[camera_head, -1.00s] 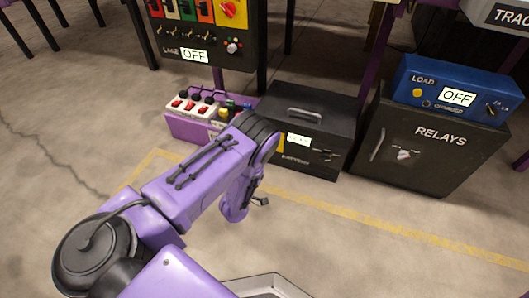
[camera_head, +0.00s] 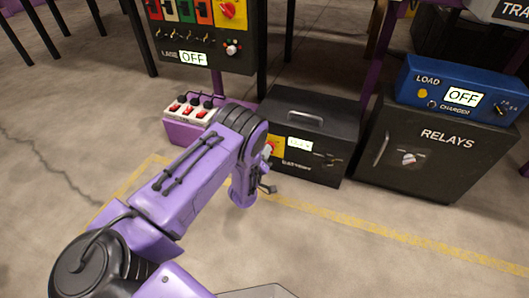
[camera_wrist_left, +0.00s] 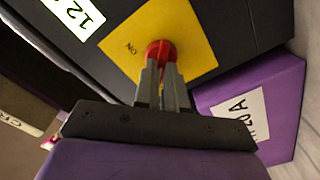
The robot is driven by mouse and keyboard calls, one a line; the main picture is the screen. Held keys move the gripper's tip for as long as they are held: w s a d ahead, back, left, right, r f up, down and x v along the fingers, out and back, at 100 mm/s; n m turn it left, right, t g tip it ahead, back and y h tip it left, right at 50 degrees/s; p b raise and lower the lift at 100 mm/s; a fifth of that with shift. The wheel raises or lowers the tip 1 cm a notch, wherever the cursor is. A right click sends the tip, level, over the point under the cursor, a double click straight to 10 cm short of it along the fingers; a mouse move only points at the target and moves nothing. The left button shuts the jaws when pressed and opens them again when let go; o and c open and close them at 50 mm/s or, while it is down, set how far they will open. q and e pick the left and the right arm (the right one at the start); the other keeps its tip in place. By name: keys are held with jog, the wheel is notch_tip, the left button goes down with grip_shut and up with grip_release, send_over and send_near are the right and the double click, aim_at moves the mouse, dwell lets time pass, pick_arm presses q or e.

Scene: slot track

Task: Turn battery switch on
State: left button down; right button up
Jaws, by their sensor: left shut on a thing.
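The battery box (camera_head: 310,120) is a dark case with a top handle, standing on the floor in the head view. Its front has a yellow plate (camera_head: 276,146) and a small white display (camera_head: 299,144). In the left wrist view, the battery switch (camera_wrist_left: 160,50) is a red knob on the yellow plate (camera_wrist_left: 195,40), with "ON" printed on the plate. My left gripper (camera_wrist_left: 163,70) is shut on the red knob. My right gripper is not in view.
A purple box with red switches (camera_head: 190,115) stands left of the battery box. At right are the black relays cabinet (camera_head: 432,160) and the blue load charger (camera_head: 455,88) reading OFF. A black panel (camera_head: 205,40) stands behind. The front floor is open.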

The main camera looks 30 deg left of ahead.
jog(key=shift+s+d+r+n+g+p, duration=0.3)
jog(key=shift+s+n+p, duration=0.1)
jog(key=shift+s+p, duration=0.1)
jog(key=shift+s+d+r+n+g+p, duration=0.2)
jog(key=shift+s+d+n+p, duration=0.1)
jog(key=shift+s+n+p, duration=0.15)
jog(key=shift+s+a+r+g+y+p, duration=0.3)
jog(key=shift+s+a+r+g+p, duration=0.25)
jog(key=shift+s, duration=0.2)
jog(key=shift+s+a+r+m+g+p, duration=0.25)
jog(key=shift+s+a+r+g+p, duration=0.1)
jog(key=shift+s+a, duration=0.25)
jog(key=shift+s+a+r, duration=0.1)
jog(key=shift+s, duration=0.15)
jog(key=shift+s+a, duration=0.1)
pick_arm(q)
jog(key=shift+d+f+m, duration=0.1)
jog(key=shift+d+m, duration=0.1)
jog(key=shift+m, duration=2.8)
jog(key=shift+d+r+m, duration=0.1)
jog(key=shift+d+m, duration=0.05)
jog(key=shift+m, duration=2.85)
jog(key=shift+d+f+m, duration=0.1)
jog(key=shift+d+m, duration=0.1)
jog(key=shift+m, duration=2.8)
